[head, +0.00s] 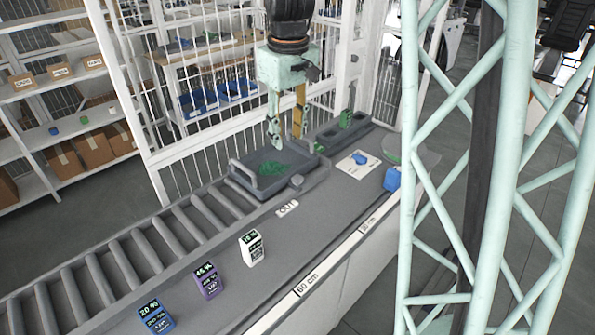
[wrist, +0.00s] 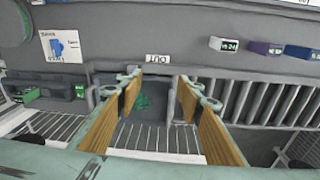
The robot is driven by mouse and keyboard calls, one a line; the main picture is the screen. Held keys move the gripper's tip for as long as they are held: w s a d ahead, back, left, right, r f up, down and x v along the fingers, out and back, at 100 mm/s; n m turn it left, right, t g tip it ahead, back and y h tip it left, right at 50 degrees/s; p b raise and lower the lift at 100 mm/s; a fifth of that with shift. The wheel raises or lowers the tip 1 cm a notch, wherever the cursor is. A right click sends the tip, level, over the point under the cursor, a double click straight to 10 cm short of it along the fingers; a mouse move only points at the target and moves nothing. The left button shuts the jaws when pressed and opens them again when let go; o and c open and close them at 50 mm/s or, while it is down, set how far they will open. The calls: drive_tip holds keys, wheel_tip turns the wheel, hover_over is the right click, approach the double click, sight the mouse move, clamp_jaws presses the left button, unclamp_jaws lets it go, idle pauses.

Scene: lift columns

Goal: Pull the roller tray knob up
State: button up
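The grey roller tray (head: 240,184) sits at the end of the roller track, with green material inside. The knob is not clear in the wrist view.
Three small boxes, white (head: 251,248), purple (head: 207,281) and blue (head: 156,317), stand along the counter. A blue block (head: 392,179) and a paper sheet (head: 350,168) lie to the right. A white wire fence (head: 215,150) rises behind the track. The counter by the knob is clear.

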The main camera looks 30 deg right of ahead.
drive_tip(key=g+p, duration=0.1)
drive_tip(key=p, duration=0.4)
hover_over(297, 176)
wheel_tip(297, 176, down, 10)
drive_tip(key=shift+s+f+n, duration=0.15)
drive_tip(key=shift+f+n, duration=0.25)
drive_tip(key=shift+f, duration=0.2)
drive_tip(key=shift+f, duration=0.15)
drive_tip(key=shift+f, duration=6.75)
drive_tip(key=shift+c, duration=0.4)
